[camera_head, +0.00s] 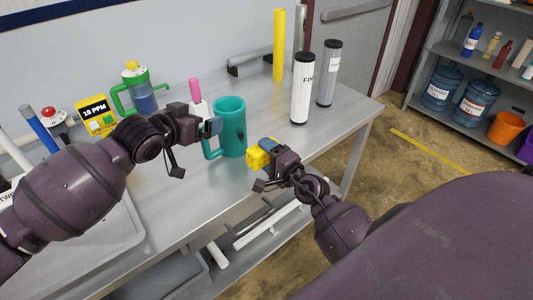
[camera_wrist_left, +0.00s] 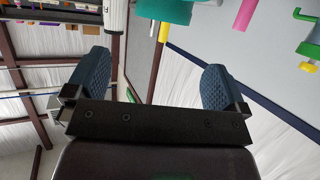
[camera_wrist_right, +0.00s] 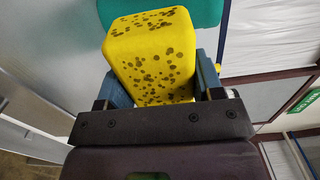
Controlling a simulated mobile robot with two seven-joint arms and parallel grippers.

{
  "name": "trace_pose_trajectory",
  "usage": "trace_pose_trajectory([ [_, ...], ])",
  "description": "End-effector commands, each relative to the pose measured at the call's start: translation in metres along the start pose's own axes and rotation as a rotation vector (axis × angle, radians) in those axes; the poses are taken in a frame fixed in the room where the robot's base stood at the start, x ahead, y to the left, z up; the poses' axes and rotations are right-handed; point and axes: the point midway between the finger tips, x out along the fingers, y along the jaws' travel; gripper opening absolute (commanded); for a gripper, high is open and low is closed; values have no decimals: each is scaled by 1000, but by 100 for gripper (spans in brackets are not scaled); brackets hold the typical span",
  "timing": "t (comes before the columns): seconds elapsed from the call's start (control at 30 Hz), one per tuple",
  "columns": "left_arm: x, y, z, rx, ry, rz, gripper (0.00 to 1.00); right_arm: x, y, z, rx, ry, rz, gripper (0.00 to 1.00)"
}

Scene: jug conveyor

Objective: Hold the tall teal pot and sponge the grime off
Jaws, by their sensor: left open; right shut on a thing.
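The tall teal pot (camera_head: 231,125) stands upright on the metal table, its handle (camera_head: 212,148) toward the left. Any grime on it is too small to tell. My left gripper (camera_head: 213,127) is open and empty just left of the pot, above the handle; in the left wrist view its two blue fingers (camera_wrist_left: 157,75) are wide apart, with part of the pot (camera_wrist_left: 170,12) at the top edge. My right gripper (camera_head: 268,148) is shut on the yellow sponge (camera_head: 258,158), in front and right of the pot. Dark spots cover the sponge (camera_wrist_right: 155,60) in the right wrist view, with the pot (camera_wrist_right: 200,10) behind it.
A pink-topped white bottle (camera_head: 196,100) stands behind the left gripper. A green-handled jug (camera_head: 143,97) and a yellow box (camera_head: 95,116) are further left. White (camera_head: 302,85) and grey (camera_head: 328,75) cylinders stand at the right rear. The table's front right is clear.

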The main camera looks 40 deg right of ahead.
Motion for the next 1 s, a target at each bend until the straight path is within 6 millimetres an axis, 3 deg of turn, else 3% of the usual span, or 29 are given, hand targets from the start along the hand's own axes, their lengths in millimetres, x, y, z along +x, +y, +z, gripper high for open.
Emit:
trace_pose_trajectory([
  [0.27,9,-5,-4,15,-21,-11,100,0,0,0,0,0,0,23],
  [1.0,92,-6,-3,17,-20,-12,100,0,0,0,0,0,0,23],
])
